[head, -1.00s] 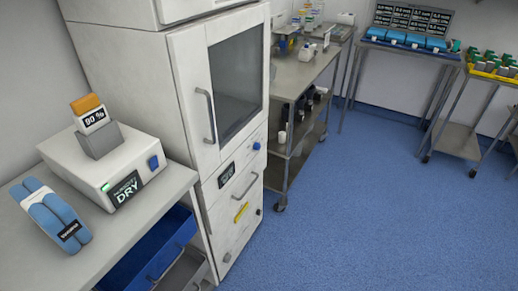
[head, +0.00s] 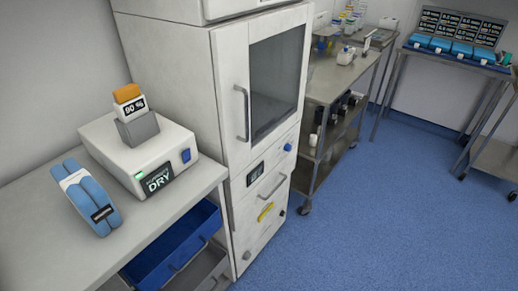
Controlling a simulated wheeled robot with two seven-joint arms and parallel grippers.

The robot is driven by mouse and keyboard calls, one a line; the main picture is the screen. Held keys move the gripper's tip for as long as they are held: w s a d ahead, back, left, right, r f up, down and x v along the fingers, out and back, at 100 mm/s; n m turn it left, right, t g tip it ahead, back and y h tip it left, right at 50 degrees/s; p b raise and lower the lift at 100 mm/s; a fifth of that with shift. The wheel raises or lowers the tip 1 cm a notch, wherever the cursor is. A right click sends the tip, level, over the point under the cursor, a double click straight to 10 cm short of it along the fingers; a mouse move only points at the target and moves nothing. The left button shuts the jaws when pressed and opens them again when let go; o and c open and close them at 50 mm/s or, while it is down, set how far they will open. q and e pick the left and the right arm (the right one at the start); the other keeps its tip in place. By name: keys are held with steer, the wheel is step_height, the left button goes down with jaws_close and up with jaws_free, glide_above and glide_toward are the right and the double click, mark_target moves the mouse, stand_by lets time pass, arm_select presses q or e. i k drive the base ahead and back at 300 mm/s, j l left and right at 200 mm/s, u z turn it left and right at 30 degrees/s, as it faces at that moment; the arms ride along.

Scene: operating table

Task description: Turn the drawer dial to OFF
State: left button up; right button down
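A white cabinet (head: 180,80) stands left of the middle, with a glass-fronted door above and drawer fronts below. A blue round knob (head: 288,147) is on the upper right of its lower section, near a small dark display (head: 255,173). A dark knob (head: 282,212) sits lower on the right edge, and a grey knob (head: 247,255) near the bottom left. I cannot tell which is the drawer dial, and no OFF marking is legible. A drawer handle (head: 273,187) and a yellow label (head: 266,212) lie between them. Neither gripper is in view.
A counter (head: 50,250) at left holds a white device (head: 120,150) reading DRY and a blue pack (head: 87,195). An open blue bin (head: 170,250) is below. A metal trolley (head: 325,90) stands right of the cabinet. Blue floor (head: 400,220) in front is clear.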

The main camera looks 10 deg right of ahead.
mark_target(287, 147)
steer(key=i+l+u, duration=0.1)
steer(key=l+u, duration=0.25)
steer(key=l, duration=0.15)
steer(key=i+l+u, duration=0.1)
steer(key=l+u, duration=0.25)
steer(key=l, duration=0.15)
steer(key=l+u, duration=0.35)
steer(key=l, duration=0.15)
